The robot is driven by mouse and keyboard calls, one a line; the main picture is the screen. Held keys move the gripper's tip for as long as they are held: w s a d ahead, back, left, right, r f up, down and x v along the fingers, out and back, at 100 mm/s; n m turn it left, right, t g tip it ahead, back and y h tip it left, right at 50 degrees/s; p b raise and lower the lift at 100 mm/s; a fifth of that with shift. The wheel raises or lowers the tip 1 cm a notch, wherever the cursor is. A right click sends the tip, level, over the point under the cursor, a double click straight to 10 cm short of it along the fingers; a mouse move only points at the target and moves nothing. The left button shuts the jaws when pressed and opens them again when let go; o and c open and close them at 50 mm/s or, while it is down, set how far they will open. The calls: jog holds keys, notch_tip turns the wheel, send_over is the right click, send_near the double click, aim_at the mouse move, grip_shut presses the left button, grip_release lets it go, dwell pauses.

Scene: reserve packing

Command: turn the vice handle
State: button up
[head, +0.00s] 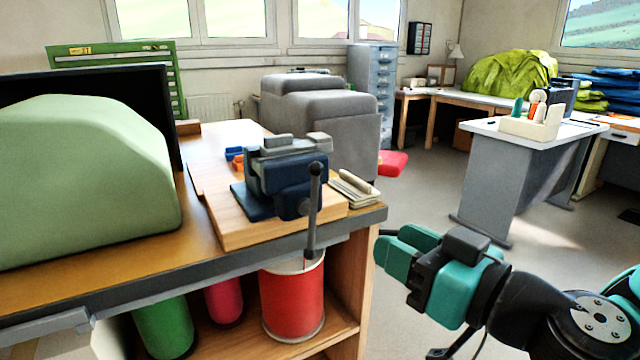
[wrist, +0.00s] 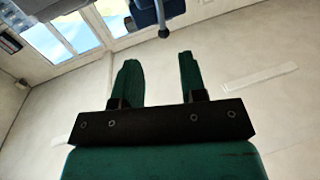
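A dark blue-grey vice (head: 280,175) is mounted on a wooden board on the workbench. Its handle (head: 312,210) is a dark bar with a ball at the top, standing nearly upright in front of the vice, its lower end past the bench edge. My green gripper (head: 400,247) is right of the handle in the head view, apart from it. The wrist view shows my gripper (wrist: 158,62) with its two fingers apart and nothing between them. The vice (wrist: 150,10) and handle (wrist: 162,20) show at that view's top edge, beyond the fingertips.
The workbench (head: 130,255) has a dark front edge beside my gripper. A large pale green rounded object (head: 85,180) stands on its left. A stack of pale pieces (head: 353,187) lies right of the vice. A red can (head: 292,300) stands on the shelf below. Open floor lies right.

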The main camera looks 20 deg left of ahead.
aim_at(317, 201)
jog(key=p+x, duration=1.2)
jog(key=x, duration=0.1)
jog(key=shift+w+a+r, duration=0.1)
jog(key=shift+a+r, duration=0.05)
jog(key=shift+w+a+f+p, duration=0.25)
jog(key=shift+w+a+p, duration=0.15)
jog(key=shift+a+p, duration=0.2)
grip_shut()
